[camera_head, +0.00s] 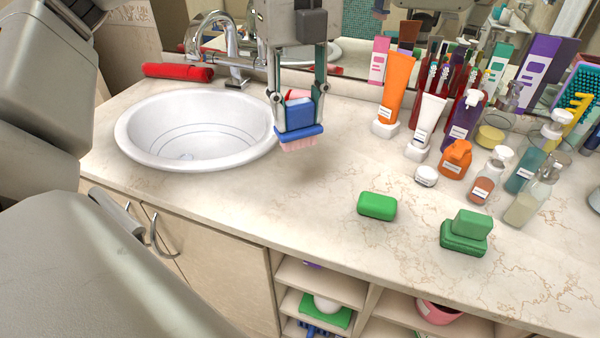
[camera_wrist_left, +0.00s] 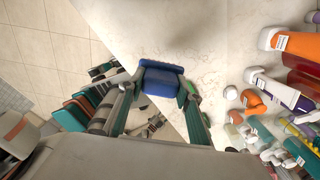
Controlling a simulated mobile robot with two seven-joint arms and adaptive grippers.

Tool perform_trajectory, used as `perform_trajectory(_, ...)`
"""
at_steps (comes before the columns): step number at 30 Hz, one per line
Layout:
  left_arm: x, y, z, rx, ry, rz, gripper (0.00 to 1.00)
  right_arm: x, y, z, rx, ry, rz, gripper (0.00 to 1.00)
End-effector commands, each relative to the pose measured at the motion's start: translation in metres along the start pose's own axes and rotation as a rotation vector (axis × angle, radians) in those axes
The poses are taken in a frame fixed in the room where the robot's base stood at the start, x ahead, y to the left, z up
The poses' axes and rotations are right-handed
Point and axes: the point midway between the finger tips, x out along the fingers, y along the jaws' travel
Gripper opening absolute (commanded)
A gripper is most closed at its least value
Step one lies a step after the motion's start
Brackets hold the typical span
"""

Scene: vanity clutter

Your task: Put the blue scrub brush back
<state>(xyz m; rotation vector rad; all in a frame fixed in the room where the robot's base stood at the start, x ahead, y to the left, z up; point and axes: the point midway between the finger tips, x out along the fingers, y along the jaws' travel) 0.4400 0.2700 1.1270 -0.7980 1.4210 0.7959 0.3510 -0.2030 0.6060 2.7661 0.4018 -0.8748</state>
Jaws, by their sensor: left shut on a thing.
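The blue scrub brush (camera_head: 300,131) has pale pink bristles that point down. My left gripper (camera_head: 299,105) is shut on its blue handle and holds it above the counter, just right of the sink. The brush also shows in the left wrist view (camera_wrist_left: 162,78), between the fingers of the left gripper (camera_wrist_left: 160,88). A soft shadow lies on the counter below it, and the bristles look clear of the surface.
A white sink (camera_head: 135,130) is at left, with a chrome faucet (camera_head: 232,45) and a red rolled item (camera_head: 178,72) behind. Green soaps (camera_head: 377,206) lie in front. Tubes and bottles (camera_head: 395,88) crowd the right. Open shelves (camera_head: 320,285) are below. The middle counter is clear.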

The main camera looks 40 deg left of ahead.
Motion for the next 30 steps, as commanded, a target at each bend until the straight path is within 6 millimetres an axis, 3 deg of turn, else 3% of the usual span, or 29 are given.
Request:
perform_trajectory(3, 0.033, 0.001, 0.0, 0.002, 0.002, 0.004, 0.14, 0.003, 0.002, 0.003, -0.005, -0.001, 0.004, 0.51)
perform_trajectory(9, 0.071, 0.001, 0.0, 0.002, 0.003, 0.003, 0.14, 0.005, 0.006, 0.0, -0.01, 0.009, 0.011, 0.51)
perform_trajectory(17, 0.088, 0.0, 0.0, 0.002, 0.0, -0.001, 0.14, 0.007, 0.008, -0.005, -0.013, 0.019, 0.016, 0.51)
perform_trajectory(25, 0.124, 0.001, 0.0, 0.002, 0.002, 0.002, 0.14, 0.009, 0.007, 0.002, -0.016, 0.011, 0.015, 0.51)
perform_trajectory(30, 0.126, 0.0, 0.0, 0.002, 0.0, -0.002, 0.14, 0.009, 0.007, 0.002, -0.017, 0.01, 0.015, 0.51)
